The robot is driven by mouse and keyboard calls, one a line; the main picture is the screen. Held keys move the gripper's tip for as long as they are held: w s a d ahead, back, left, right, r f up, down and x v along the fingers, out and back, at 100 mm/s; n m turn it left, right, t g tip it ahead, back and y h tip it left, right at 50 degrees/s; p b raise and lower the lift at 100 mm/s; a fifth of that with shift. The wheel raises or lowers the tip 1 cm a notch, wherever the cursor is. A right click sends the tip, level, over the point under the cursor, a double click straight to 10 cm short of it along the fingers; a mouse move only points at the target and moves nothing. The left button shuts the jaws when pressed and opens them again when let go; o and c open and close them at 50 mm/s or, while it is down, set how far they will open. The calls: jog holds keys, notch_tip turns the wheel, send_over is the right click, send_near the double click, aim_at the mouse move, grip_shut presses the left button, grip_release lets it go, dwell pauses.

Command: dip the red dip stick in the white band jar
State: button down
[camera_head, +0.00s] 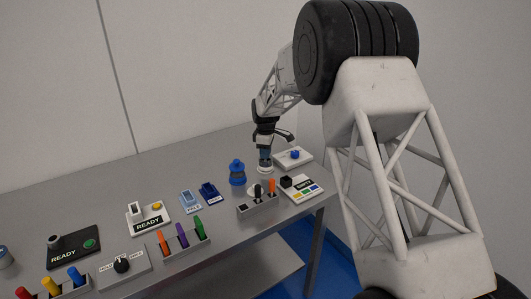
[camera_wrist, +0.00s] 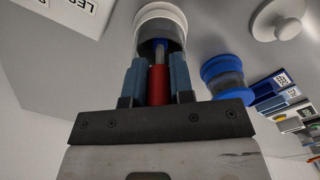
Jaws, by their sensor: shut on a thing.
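My gripper (camera_wrist: 158,84) is shut on the red dip stick (camera_wrist: 158,88), with one blue-grey finger on each side of it. How deep the tip sits I cannot tell. In the head view my gripper (camera_head: 265,153) points down right over the white band jar (camera_head: 264,170), and the stick is hidden there. A white knobbed lid (camera_wrist: 279,21) lies on the table beside the jar.
A holder (camera_head: 258,205) with black and orange sticks is in front. A panel with a blue button (camera_head: 294,154) and a panel with coloured keys (camera_head: 304,189) are at the right.

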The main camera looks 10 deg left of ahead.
jog(key=shift+r, duration=0.25)
jog(key=shift+r, duration=4.25)
jog(key=shift+s+d, duration=0.1)
